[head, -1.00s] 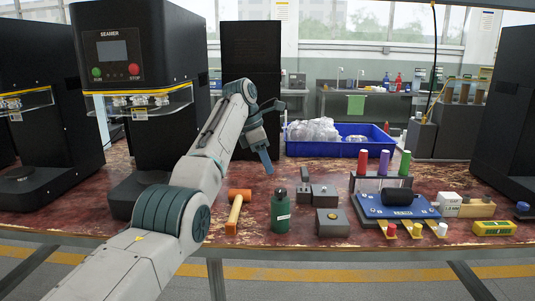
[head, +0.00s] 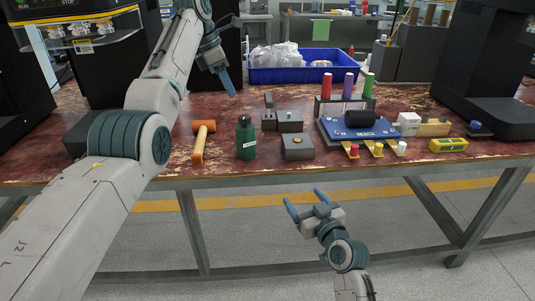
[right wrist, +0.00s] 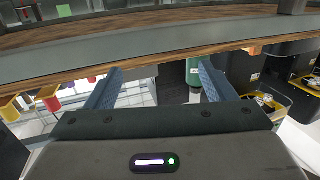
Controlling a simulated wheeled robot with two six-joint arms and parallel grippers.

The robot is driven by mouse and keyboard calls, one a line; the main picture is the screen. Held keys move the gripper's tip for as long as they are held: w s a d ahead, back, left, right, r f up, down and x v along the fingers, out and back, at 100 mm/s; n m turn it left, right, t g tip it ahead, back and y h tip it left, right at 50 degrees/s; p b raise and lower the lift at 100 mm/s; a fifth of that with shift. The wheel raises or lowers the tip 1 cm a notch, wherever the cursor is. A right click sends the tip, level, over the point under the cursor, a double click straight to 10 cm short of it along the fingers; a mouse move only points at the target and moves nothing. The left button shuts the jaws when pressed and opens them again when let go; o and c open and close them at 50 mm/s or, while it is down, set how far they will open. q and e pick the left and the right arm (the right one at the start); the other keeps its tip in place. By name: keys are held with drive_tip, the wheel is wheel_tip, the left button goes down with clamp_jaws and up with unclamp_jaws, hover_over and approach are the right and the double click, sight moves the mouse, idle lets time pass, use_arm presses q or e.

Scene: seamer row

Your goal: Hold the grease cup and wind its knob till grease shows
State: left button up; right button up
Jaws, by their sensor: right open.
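I cannot tell for certain which part is the grease cup. Candidates on the red worn bench are a grey block with a small round top (head: 298,146) and a grey fitting with a round knob (head: 290,120) just behind it. A dark green bottle (head: 246,138) stands upright to their left. My left gripper (head: 228,80) hangs above the bench, behind and left of these parts, touching none of them; its jaw opening is unclear. My right gripper (head: 306,202) is open and empty, in front of and below the bench's front edge. Its spread fingers also show in the right wrist view (right wrist: 157,88).
An orange-handled mallet (head: 202,142) lies left of the bottle. A blue rack base (head: 358,129) with coloured tubes stands right of the blocks. A blue bin (head: 290,74) is behind. A yellow box (head: 448,145) lies at right. The bench front edge (head: 320,170) lies beyond my right gripper.

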sight(245, 138)
drive_tip(key=w+a+r+n+y, duration=0.1)
drive_tip(key=w+a+r, duration=0.2)
drive_tip(key=w+a, duration=0.2)
drive_tip(key=w+a+r+n+g+y, duration=0.1)
drive_tip(key=w+a+r+y, duration=0.1)
drive_tip(key=w+a, duration=0.3)
drive_tip(key=w+a+r+n+y, duration=0.1)
drive_tip(key=w+a+r, duration=0.3)
drive_tip(key=w, duration=0.4)
drive_tip(key=shift+w+a+g+y, duration=0.3)
drive_tip(key=shift+w+a+y, duration=0.15)
drive_tip(key=shift+a, duration=0.25)
drive_tip(key=shift+s, duration=0.1)
drive_tip(key=c, duration=1.1)
